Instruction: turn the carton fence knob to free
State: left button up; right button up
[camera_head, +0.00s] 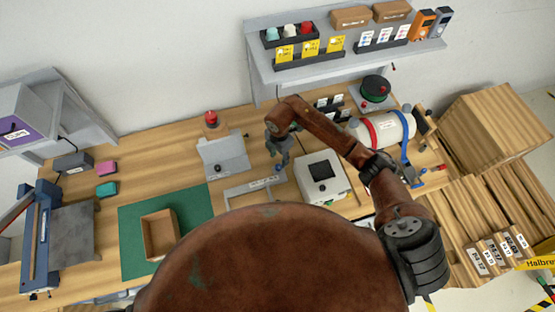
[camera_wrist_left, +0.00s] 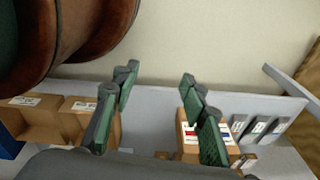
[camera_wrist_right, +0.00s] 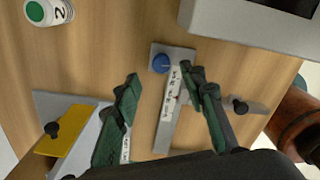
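A blue round knob (camera_wrist_right: 160,63) sits on the grey end plate of a metal fence (camera_wrist_right: 167,132) with a white label strip; its print is too small to read surely. The fence (camera_head: 250,188) lies on the bench in the head view, its knob by my right gripper (camera_head: 280,153). In the right wrist view my right gripper (camera_wrist_right: 164,80) is open and empty, its fingers either side of the knob's line, apparently above it; contact cannot be told. My left gripper (camera_wrist_left: 158,82) is open and empty in the left wrist view, facing a wall and shelf; the head view does not show it.
A white box-shaped device (camera_head: 323,180) stands right of the fence. An open carton (camera_head: 160,235) lies on a green mat (camera_head: 130,215). A yellow plate (camera_wrist_right: 62,143) and white jar (camera_wrist_right: 48,12) are near.

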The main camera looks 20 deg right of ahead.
aim_at(278, 166)
notch_tip(278, 166, down, 5)
jog(key=shift+s+a+r+p, duration=0.1)
jog(key=shift+a+p, duration=0.05)
jog(key=shift+p, duration=0.35)
jog(key=shift+f, duration=0.65)
jog(key=c, duration=0.7)
pick_arm(q)
jog(key=shift+s+a+r, duration=0.1)
jog(key=shift+s+r, duration=0.25)
jog(key=shift+s, duration=0.3)
jog(key=shift+s+r, duration=0.3)
jog(key=shift+s, duration=0.3)
pick_arm(e)
grip_shut()
